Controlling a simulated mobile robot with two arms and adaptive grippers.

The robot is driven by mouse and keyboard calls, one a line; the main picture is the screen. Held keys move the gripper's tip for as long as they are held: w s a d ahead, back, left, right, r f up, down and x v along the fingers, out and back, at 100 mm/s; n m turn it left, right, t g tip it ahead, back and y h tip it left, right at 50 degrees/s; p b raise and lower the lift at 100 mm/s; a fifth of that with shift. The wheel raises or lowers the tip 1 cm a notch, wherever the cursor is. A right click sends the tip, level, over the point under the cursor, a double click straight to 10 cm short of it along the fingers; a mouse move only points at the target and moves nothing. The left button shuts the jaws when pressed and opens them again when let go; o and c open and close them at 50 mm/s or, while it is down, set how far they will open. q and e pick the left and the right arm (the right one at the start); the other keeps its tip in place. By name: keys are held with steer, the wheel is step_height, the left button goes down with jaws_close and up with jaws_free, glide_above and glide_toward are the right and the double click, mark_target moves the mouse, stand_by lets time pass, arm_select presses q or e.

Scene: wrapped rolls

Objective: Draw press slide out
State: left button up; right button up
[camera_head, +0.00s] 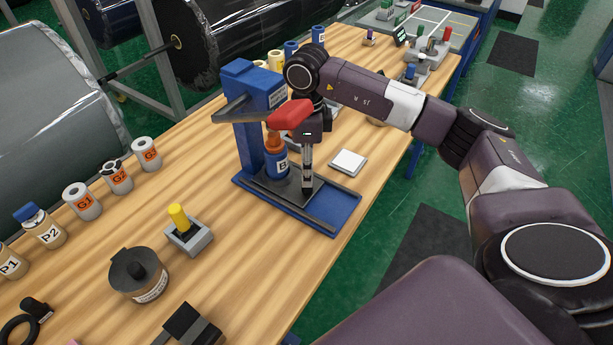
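The blue press (246,135) stands on the wooden table, with a red-ended lever (290,115) at its top. Its dark slide plate (268,189) lies on the blue base (328,226). A blue bottle marked B with an orange top (277,163) stands upright on the slide, under the press head. My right gripper (307,186) points down at the slide's right part, just right of the bottle. Its fingers look close together, but I cannot tell whether they hold a part of the slide. My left gripper is not in view.
A white square pad (348,161) lies right of the press. Labelled rolls G1 (82,201), G2 (116,176) and another line the left edge. The table's right edge is close to the base.

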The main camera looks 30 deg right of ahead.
mark_target(287, 176)
step_height(287, 176, down, 4)
steer(key=shift+r+p, duration=0.1)
steer(key=shift+p, duration=0.35)
steer(key=shift+f, duration=0.45)
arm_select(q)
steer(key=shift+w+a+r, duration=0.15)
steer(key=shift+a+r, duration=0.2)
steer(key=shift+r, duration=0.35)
arm_select(e)
jaws_close()
